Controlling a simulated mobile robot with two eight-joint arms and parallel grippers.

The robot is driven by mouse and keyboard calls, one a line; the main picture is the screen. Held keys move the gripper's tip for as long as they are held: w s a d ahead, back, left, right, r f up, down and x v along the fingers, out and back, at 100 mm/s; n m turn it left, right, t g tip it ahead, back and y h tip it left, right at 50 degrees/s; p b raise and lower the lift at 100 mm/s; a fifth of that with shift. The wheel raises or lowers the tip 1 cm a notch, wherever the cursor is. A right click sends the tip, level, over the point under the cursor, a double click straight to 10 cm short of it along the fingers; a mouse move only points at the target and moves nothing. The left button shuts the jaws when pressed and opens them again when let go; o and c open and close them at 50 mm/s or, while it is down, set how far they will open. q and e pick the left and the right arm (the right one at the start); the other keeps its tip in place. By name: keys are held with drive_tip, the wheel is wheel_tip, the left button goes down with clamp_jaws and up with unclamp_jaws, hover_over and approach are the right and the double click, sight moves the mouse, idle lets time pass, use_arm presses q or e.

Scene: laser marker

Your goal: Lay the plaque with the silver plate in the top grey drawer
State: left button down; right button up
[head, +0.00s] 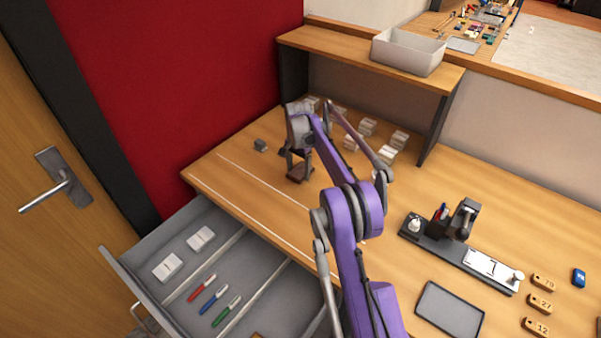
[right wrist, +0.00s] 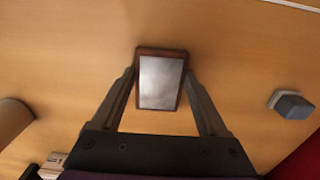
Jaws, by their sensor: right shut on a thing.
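The plaque (right wrist: 160,82) has a dark wooden border and a silver plate, and shows between my fingers in the right wrist view. My right gripper (head: 298,165) is shut on it, with a finger on each side. In the head view the plaque (head: 299,174) is a small dark brown shape at the fingertips, over the table's left part. I cannot tell whether it touches the table. The grey drawer (head: 262,262) is pulled open at the lower left, nearer than the gripper. My left gripper is not in view.
The drawer has dividers, with white blocks (head: 167,267) and red, blue and green markers (head: 214,300) inside. A small grey block (head: 260,145) lies left of the gripper. A shelf (head: 340,62) with a white bin (head: 408,51) stands behind. A grey tray (head: 449,310) lies at the front right.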

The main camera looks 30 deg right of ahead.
sight(298, 172)
drive_tip(key=c, duration=0.4)
wheel_tip(298, 172, up, 10)
drive_tip(key=shift+f+p, duration=0.1)
drive_tip(key=shift+p, duration=0.3)
